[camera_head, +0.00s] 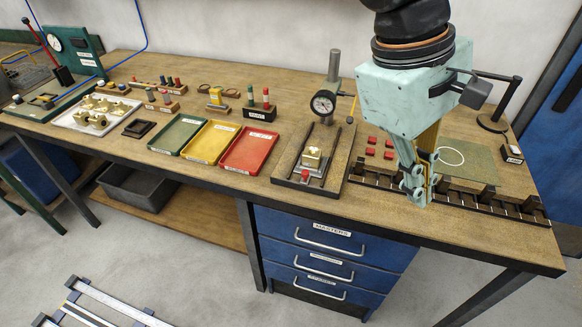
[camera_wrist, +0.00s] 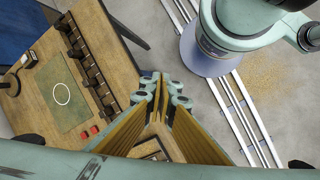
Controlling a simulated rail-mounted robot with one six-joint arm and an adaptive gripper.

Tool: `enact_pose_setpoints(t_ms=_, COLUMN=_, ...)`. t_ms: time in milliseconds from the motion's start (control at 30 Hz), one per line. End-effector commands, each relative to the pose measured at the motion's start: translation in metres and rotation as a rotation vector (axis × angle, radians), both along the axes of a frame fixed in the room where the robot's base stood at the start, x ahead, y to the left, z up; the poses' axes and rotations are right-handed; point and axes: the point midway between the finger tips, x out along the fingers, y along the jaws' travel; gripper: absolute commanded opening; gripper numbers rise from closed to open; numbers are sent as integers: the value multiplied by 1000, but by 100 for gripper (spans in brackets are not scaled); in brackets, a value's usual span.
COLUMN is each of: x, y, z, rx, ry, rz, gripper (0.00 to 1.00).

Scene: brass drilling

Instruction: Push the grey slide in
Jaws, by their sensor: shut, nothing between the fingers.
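The grey slide (camera_head: 318,171) appears to be the small grey piece on the wooden gauge fixture (camera_head: 342,152). A pale brass block (camera_head: 312,157) sits on it, and a small red part shows at its front. I cannot tell how far in the slide is. My gripper (camera_head: 418,197) is shut and empty, pointing down near the bench's front edge, right of the fixture and apart from it. The shut fingertips also show in the wrist view (camera_wrist: 163,82). In that view the slide cannot be made out.
A dial gauge (camera_head: 324,103) on a post stands behind the slide. A black slotted rack (camera_head: 480,197) runs along the front edge beneath my gripper. Red (camera_head: 262,135), yellow and green trays lie left of the fixture.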

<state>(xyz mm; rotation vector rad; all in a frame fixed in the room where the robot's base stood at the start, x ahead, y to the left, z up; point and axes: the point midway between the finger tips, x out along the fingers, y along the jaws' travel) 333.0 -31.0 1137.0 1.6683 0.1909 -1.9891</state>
Motion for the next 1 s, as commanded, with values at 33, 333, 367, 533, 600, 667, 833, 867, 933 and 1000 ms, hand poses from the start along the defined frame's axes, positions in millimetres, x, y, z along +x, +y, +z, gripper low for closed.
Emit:
enact_pose_setpoints(t_ms=33, x=3, y=0, z=-3, rx=-13, ry=19, rz=16, gripper=0)
enact_pose_setpoints(t_ms=333, x=20, y=-4, z=-15, rx=-94, ry=121, rz=120, gripper=0)
enact_pose_setpoints(t_ms=367, x=22, y=-4, z=-16, rx=-102, ry=130, rz=131, gripper=0)
enact_pose_setpoints(t_ms=533, x=32, y=-6, z=-24, rx=-149, ry=189, rz=189, gripper=0)
enact_pose_setpoints(t_ms=600, x=37, y=-6, z=-27, rx=-168, ry=212, rz=215, gripper=0)
enact_pose_setpoints(t_ms=667, x=41, y=-6, z=-30, rx=-184, ry=231, rz=236, gripper=0)
enact_pose_setpoints(t_ms=833, x=51, y=-1, z=-35, rx=-235, ry=281, rz=295, gripper=0)
enact_pose_setpoints(t_ms=867, x=53, y=1, z=-36, rx=-244, ry=288, rz=305, gripper=0)
enact_pose_setpoints(t_ms=933, x=58, y=5, z=-38, rx=-266, ry=304, rz=329, gripper=0)
enact_pose_setpoints(t_ms=1000, x=61, y=10, z=-40, rx=-289, ry=321, rz=352, gripper=0)
